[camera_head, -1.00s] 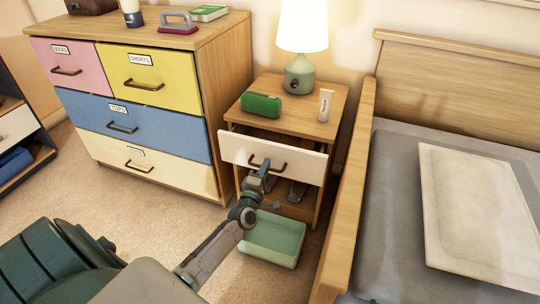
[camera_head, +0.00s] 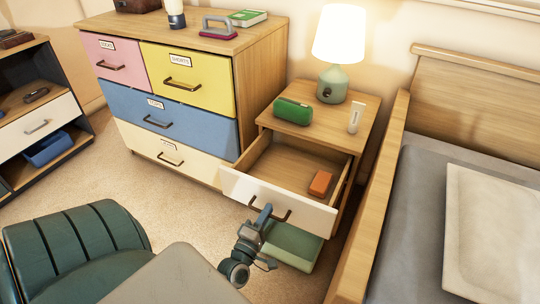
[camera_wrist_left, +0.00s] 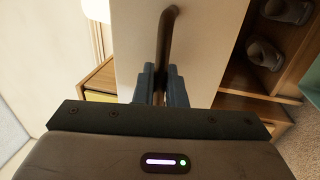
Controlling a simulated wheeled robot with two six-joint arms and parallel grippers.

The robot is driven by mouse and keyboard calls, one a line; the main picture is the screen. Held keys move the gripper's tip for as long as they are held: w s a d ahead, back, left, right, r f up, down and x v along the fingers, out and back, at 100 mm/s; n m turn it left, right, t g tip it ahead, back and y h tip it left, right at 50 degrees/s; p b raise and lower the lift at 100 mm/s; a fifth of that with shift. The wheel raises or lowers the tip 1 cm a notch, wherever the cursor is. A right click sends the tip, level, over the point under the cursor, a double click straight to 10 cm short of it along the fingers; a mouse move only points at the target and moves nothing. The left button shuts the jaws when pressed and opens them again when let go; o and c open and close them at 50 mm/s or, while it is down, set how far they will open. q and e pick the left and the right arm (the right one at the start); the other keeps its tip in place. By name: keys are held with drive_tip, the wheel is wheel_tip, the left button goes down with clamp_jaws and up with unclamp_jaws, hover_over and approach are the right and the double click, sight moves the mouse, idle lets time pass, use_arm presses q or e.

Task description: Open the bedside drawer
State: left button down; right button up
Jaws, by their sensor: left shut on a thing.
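The bedside drawer (camera_head: 290,206) has a cream front and stands pulled well out of the wooden nightstand (camera_head: 312,130). An orange box (camera_head: 320,184) lies inside it towards the right. Its dark bar handle (camera_head: 268,207) is on the front. My left gripper (camera_head: 262,218) is at this handle; in the left wrist view its two fingers (camera_wrist_left: 162,85) are shut around the handle (camera_wrist_left: 166,35). My right gripper is not in view.
A green case (camera_head: 293,112), a white tube (camera_head: 355,117) and a lit lamp (camera_head: 332,84) stand on the nightstand. A green bin (camera_head: 290,247) is on the floor under the drawer. The dresser (camera_head: 262,95) is left, the bed (camera_head: 400,170) right, a green chair (camera_head: 75,250) front left.

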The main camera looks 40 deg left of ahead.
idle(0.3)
use_arm(q)
drive_tip(key=c, duration=1.6)
unclamp_jaws()
drive_tip(key=shift+s, duration=0.1)
drive_tip(key=v, duration=1)
drive_tip(key=shift+s+d+f, duration=0.1)
drive_tip(key=shift+s+d, duration=0.05)
drive_tip(key=shift+s, duration=0.2)
